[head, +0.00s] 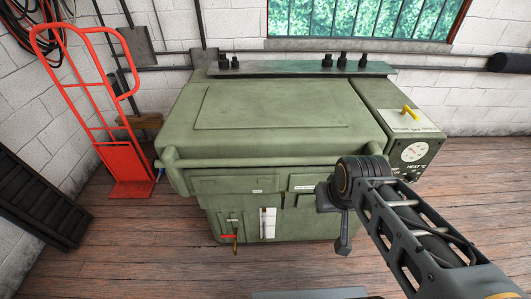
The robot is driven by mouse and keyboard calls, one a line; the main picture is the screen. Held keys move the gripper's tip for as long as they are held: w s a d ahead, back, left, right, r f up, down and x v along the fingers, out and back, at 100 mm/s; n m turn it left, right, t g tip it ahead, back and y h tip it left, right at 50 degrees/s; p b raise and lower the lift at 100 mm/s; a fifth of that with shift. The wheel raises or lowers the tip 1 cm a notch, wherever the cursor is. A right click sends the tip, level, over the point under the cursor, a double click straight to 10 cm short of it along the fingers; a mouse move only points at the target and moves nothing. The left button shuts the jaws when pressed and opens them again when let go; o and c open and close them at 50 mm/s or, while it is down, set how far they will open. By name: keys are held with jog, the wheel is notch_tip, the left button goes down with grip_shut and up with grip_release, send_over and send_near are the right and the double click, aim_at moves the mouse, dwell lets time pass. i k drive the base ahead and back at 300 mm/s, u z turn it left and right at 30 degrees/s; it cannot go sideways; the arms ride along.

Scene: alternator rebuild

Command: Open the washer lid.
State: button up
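The washer (225,225) is a large green metal cabinet in the middle of the head view. Its lid (275,105) is a wide, worn green cover with a raised panel outline, and it lies down, closed over the cabinet. Rounded green lugs (170,154) show at the lid's front corners; the right one is close to my arm in the picture. My gripper (343,246) hangs at the end of my dark arm, in front of the washer's right front, seemingly apart from the lid. Its fingers are small and dark, so whether they are open cannot be told. My arm hides part of the front right.
A control box (412,150) with a dial and yellow lever stands at the washer's right. A red hand truck (122,160) stands at the left, near a dark slatted rack (38,200). Dark fittings (343,60) sit on the rear ledge. Wooden floor (200,275) lies open in front.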

aim_at(273, 124)
jog(key=k, duration=0.5)
jog(key=u, duration=1.9)
jog(key=i, duration=1.15)
jog(key=z, duration=2.1)
